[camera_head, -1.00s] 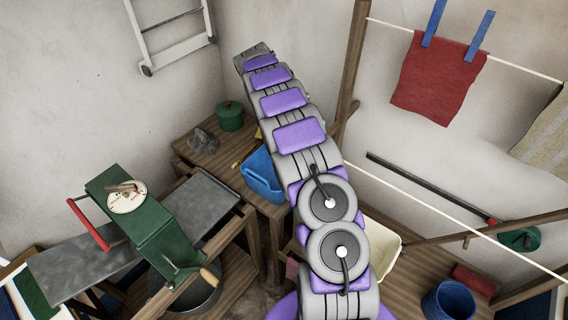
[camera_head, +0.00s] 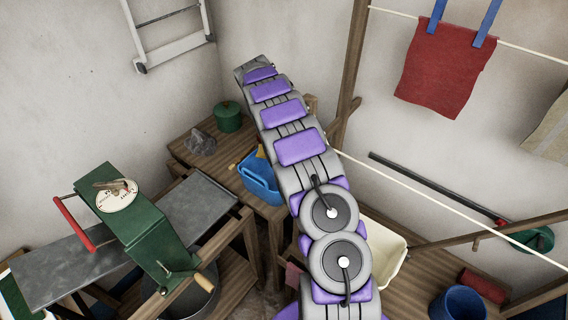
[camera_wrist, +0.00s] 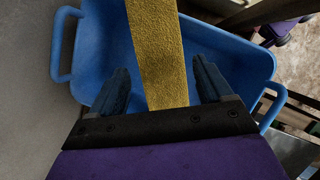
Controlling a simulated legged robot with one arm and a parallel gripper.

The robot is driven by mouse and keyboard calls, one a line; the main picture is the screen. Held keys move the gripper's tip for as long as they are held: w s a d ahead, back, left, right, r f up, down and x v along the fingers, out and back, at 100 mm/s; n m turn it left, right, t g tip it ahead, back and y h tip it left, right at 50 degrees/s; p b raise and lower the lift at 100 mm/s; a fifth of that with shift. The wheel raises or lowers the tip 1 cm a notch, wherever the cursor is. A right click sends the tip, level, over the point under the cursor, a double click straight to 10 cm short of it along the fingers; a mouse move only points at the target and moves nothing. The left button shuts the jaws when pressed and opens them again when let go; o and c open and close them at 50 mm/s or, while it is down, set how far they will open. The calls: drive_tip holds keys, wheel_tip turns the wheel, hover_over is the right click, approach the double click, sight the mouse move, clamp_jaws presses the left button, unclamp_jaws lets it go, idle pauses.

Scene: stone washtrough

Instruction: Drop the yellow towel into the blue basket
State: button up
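The blue basket (camera_head: 261,180) stands on the wooden bench beside my arm in the head view, partly hidden by the arm. In the wrist view the blue basket (camera_wrist: 88,58) lies under my gripper, its handles at left and right. The yellow towel (camera_wrist: 160,45) is a narrow strip running from the top edge down between the fingers, across the basket's inside. A bit of yellow (camera_head: 261,152) shows at the basket's far side in the head view. My gripper (camera_wrist: 161,68) is open, with gaps between both fingers and the towel. I cannot tell whether the towel touches the basket floor.
A green lidded pot (camera_head: 228,117) and a grey lump (camera_head: 200,143) sit on the bench behind the basket. A green wringer (camera_head: 150,230) stands at left. A cream tub (camera_head: 382,250) is right of my arm. A red cloth (camera_head: 444,70) hangs from the line.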

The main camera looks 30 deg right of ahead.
drive_tip(key=o, duration=0.4)
drive_tip(key=shift+c, duration=0.2)
drive_tip(key=p+v, duration=0.8)
drive_tip(key=v, duration=0.9)
drive_tip(key=shift+w, duration=0.1)
drive_tip(key=shift+a+r, duration=0.1)
